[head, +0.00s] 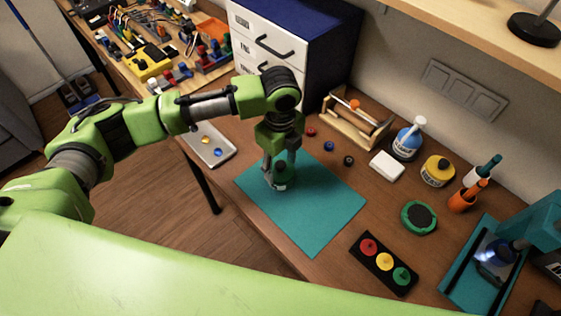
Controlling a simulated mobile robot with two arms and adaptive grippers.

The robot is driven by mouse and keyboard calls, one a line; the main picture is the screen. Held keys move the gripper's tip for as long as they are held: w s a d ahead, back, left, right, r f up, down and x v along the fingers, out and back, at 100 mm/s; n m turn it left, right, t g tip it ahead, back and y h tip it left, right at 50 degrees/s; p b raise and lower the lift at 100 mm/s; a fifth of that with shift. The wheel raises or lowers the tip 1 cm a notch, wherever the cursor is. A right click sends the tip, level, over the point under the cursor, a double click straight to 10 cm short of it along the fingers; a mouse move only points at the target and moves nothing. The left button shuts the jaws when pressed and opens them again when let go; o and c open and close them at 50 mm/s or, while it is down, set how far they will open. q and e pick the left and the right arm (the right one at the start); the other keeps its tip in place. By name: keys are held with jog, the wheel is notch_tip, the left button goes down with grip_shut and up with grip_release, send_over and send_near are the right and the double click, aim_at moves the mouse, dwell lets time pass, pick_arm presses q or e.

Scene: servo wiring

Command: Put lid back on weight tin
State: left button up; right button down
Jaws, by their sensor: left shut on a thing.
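My left gripper (279,174) points down over the left part of the teal mat (312,225). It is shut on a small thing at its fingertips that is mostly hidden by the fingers. A pale edge shows low down there, near the mat. I cannot tell whether this is the lid alone or the lid against the weight tin, nor whether it touches the mat. No weight tin can be clearly made out elsewhere. My right gripper is not in view.
A traffic-light panel (384,262), a green round item (419,217), a yellow pot (437,171), a white block (387,166) and a blue-white bottle (408,140) stand right of the mat. A metal tray (211,152) lies left. The mat's right half is clear.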

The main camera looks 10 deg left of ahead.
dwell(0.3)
pick_arm(q)
jog(key=o, duration=1.2)
jog(key=shift+c, duration=0.2)
jog(key=o, duration=0.5)
jog(key=shift+c, duration=0.2)
notch_tip(320, 180, up, 7)
jog(key=p, duration=0.8)
grip_shut()
